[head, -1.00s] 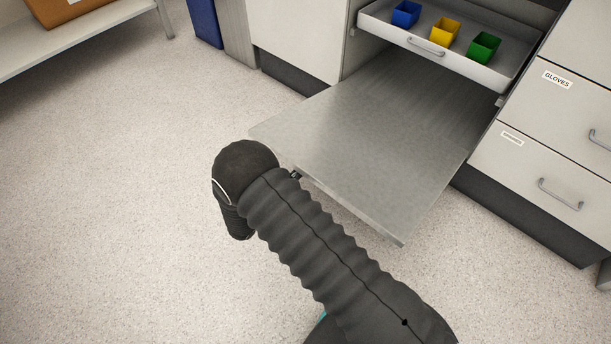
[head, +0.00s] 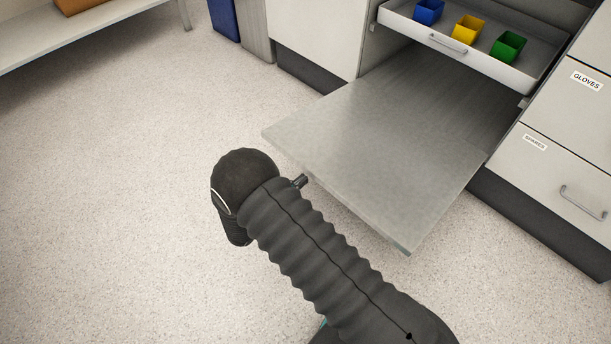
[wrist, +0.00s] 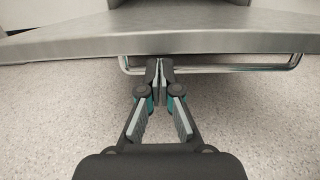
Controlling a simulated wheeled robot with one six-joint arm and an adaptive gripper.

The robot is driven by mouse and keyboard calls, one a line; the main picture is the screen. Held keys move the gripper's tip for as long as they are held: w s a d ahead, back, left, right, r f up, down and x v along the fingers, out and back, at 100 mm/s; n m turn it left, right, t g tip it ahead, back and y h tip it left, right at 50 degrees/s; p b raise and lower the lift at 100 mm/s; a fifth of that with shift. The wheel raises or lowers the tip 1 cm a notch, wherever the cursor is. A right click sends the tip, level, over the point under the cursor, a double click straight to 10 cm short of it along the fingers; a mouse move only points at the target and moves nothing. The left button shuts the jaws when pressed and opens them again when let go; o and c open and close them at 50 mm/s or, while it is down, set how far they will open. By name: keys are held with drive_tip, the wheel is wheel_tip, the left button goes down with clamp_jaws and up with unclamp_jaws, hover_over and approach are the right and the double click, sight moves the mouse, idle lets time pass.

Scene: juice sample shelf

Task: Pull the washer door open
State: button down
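The washer door (head: 385,150) is a flat grey metal panel, folded down and lying about level in front of the cabinet opening. Its front edge crosses the top of the wrist view (wrist: 220,38). A bar handle (wrist: 240,69) runs along below that edge. My gripper (wrist: 160,66) has its fingertips together at the bar, left of its middle, and they hide a short piece of it. The fingers line up across the bar rather than around it; whether they touch it I cannot tell. In the head view my dark sleeved arm hides most of the gripper.
A pulled-out tray (head: 477,62) above the door holds blue (head: 429,11), yellow (head: 468,29) and green (head: 508,46) bins. Labelled drawers (head: 560,150) stand at the right. A blue bin (head: 224,18) and a shelf (head: 110,22) are at the back left. The floor at left is clear.

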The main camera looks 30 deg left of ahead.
drive_tip(key=v, duration=0.7)
drive_tip(key=shift+s, duration=0.2)
drive_tip(key=shift+a, duration=0.2)
